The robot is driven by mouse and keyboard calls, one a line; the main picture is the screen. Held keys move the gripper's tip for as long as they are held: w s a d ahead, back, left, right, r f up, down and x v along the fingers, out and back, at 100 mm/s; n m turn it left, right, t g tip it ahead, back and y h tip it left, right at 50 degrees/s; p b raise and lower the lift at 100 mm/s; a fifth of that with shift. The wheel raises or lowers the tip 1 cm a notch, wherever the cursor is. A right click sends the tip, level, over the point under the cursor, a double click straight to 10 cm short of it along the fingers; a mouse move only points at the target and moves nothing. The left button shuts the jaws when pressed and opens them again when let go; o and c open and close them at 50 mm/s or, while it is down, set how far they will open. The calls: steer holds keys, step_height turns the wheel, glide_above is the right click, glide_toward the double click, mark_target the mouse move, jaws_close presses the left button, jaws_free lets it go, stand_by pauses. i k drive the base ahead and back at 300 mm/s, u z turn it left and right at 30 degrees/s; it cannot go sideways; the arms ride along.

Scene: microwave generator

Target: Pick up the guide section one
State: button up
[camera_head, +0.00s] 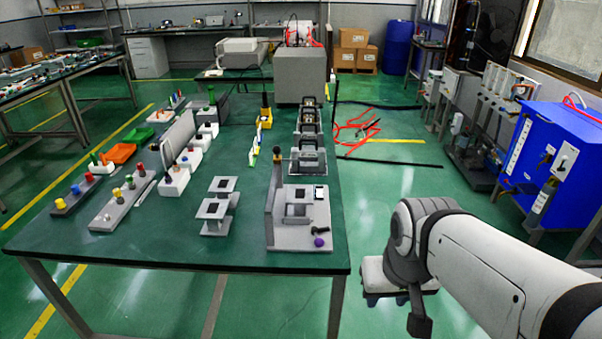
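Two grey flanged pieces with square plates and dark rectangular openings stand on the green table. They are a front one (212,211) and one behind it (224,188). They look like guide sections, but I cannot tell which is section one. A similar flanged piece (297,209) sits in the grey L-shaped fixture (300,240) to the right. My arm comes in from the lower right. Its end, with my gripper (418,318), hangs beyond the table's right edge, well away from these pieces. The gripper is only partly visible, and its fingers are not clear. I see nothing held.
More flanged frames (308,140) stand in a row behind the fixture. Grey blocks with coloured knobs (122,200) and an orange tray (118,153) lie at left. A yellow part (265,119) stands mid-table. The table's front left is clear. A blue cabinet (555,160) stands at right.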

mark_target(299, 198)
steer(key=u, duration=0.05)
steer(key=i, duration=1)
steer(key=z, duration=0.05)
